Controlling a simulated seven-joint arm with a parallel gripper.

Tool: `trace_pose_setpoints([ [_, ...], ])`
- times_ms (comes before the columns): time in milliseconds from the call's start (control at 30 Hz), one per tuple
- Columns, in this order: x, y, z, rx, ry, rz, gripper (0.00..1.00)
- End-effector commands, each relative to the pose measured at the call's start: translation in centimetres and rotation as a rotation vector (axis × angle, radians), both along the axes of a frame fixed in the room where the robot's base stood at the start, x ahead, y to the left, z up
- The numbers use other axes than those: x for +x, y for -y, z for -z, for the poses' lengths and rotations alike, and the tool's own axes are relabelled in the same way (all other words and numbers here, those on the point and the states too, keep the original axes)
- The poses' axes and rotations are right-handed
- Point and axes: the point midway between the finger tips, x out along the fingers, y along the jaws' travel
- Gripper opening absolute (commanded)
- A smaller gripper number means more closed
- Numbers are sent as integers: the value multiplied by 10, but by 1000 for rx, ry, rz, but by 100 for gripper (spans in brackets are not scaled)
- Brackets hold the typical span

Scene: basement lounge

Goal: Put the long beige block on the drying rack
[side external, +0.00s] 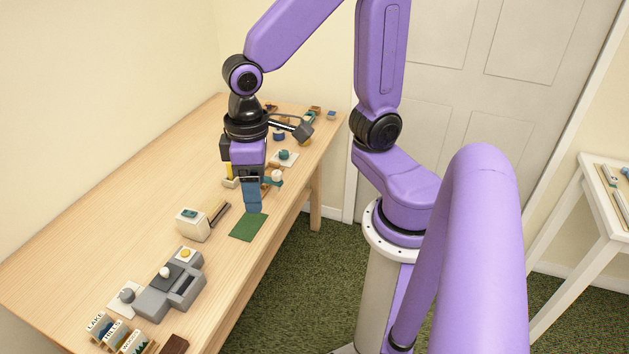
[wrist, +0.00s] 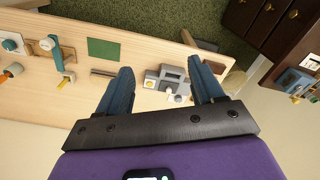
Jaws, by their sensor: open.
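My gripper (side external: 252,208) hangs over the long wooden table, above the far end of the green mat. In the wrist view its two blue fingers (wrist: 165,78) are spread apart with nothing between them. I cannot clearly pick out the long beige block or the drying rack. A dark and beige slatted strip (side external: 218,212) sticks out from a white box (side external: 192,225); the strip also shows in the wrist view (wrist: 103,73), beside the left finger. A small pale piece (side external: 230,183) lies just left of my gripper, partly hidden by it.
The green mat (side external: 248,228) lies flat near the table's edge. A grey stepped machine (side external: 170,290) and small lettered signs (side external: 112,335) stand nearer the camera. Several small teal, white and wooden items crowd the far end. The table's left side (side external: 110,210) is clear.

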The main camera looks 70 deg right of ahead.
Motion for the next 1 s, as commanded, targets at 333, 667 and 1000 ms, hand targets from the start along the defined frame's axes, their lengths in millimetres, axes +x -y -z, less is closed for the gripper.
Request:
trace_pose_setpoints([
  [333, -92, 25, -11, 1, 12, -595, 67],
  [667, -102, 30, -11, -1, 12, -671, 67],
  [1000, -101, 30, -11, 0, 12, -668, 67],
])
